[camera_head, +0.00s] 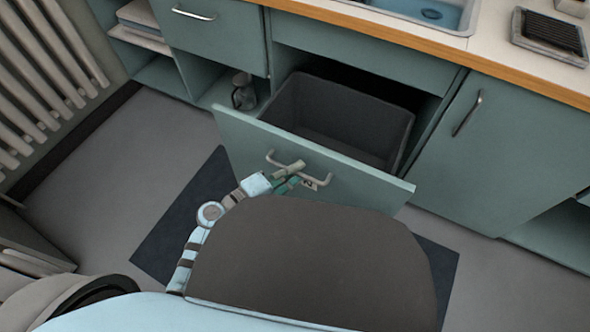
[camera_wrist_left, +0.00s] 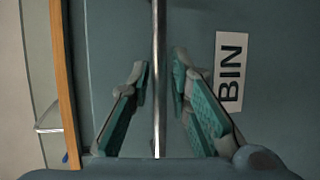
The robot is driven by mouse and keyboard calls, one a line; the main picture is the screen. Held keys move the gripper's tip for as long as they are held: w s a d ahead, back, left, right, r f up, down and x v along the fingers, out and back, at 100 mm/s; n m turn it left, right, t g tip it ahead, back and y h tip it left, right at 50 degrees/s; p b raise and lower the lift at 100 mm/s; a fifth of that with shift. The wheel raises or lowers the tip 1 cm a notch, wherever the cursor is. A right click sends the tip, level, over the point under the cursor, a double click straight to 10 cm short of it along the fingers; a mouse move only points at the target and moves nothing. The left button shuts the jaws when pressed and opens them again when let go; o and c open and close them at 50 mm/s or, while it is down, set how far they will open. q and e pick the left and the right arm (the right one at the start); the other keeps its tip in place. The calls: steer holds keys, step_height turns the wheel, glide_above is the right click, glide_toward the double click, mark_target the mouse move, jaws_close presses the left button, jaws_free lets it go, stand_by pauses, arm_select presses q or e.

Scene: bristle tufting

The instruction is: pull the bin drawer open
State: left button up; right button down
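The bin drawer (camera_head: 375,190) stands open, pulled well out from the cabinet, with a grey bin (camera_head: 345,115) inside that looks empty. Its metal bar handle (camera_head: 326,181) is on the teal front. My left gripper (camera_head: 297,177) is at this handle. In the left wrist view the two teal-padded fingers (camera_wrist_left: 161,82) stand apart, one on each side of the handle bar (camera_wrist_left: 157,45), with a visible gap to the bar on both sides. A white BIN label (camera_wrist_left: 230,70) is beside the handle. My right gripper is not in view.
A closed drawer (camera_head: 210,35) and open shelves are on the left; a closed cabinet door (camera_head: 490,150) is on the right. A dark bottle-like object (camera_head: 243,92) stands in the cabinet beside the bin. A dark mat (camera_head: 180,225) lies on the floor in front. A radiator (camera_head: 40,75) is at far left.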

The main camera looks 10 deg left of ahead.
arm_select(q)
steer(key=v, duration=1.1)
steer(key=shift+s+a, duration=0.25)
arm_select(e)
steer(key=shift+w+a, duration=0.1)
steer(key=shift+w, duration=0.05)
